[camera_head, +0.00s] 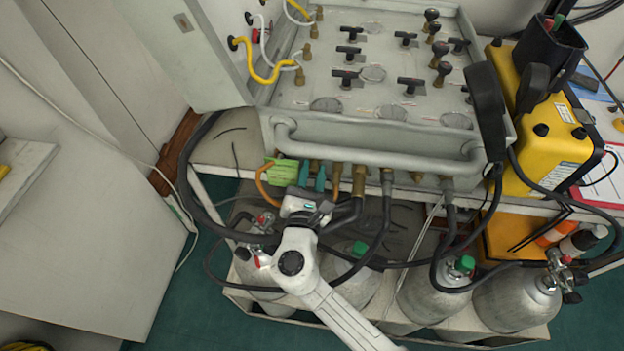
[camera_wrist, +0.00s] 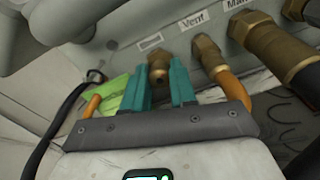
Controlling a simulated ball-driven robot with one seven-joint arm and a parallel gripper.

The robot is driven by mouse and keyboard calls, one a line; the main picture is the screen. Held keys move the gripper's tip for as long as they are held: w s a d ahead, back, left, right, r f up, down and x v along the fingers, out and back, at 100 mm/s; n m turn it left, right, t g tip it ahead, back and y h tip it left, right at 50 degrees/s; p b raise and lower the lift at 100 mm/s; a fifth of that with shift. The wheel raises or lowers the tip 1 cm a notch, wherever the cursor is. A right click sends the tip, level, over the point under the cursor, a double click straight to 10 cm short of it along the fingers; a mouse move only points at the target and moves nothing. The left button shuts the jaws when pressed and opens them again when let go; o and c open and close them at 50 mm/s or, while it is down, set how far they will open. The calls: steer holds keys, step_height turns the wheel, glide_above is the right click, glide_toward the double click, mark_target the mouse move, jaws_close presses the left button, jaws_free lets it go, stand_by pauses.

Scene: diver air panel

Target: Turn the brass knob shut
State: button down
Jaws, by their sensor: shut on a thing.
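The brass knob (camera_wrist: 158,68) sticks out of the low front edge of the grey air panel (camera_head: 360,140), left of the fitting labelled Vent. In the wrist view my gripper (camera_wrist: 160,86) has one teal finger on each side of the knob, closed on it. In the head view my gripper (camera_head: 312,176) is at the panel's underside, left of the larger brass fittings, and the knob is mostly hidden there by the fingers and the panel edge.
A green tag (camera_wrist: 117,93) hangs just left of the fingers. Brass hose fittings (camera_wrist: 208,50) crowd the right side. A grey rail (camera_head: 375,160) runs above. Gas cylinders (camera_head: 435,290) and black hoses lie below and around my arm.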

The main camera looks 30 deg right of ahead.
steer(key=m+b, duration=0.6)
steer(key=shift+f, duration=0.25)
steer(key=shift+r+m+b, duration=0.15)
steer(key=shift+m+b, duration=1.2)
steer(key=shift+m, duration=0.35)
steer(key=c, duration=1.2)
jaws_free()
steer(key=b+v, duration=0.1)
steer(key=v, duration=1)
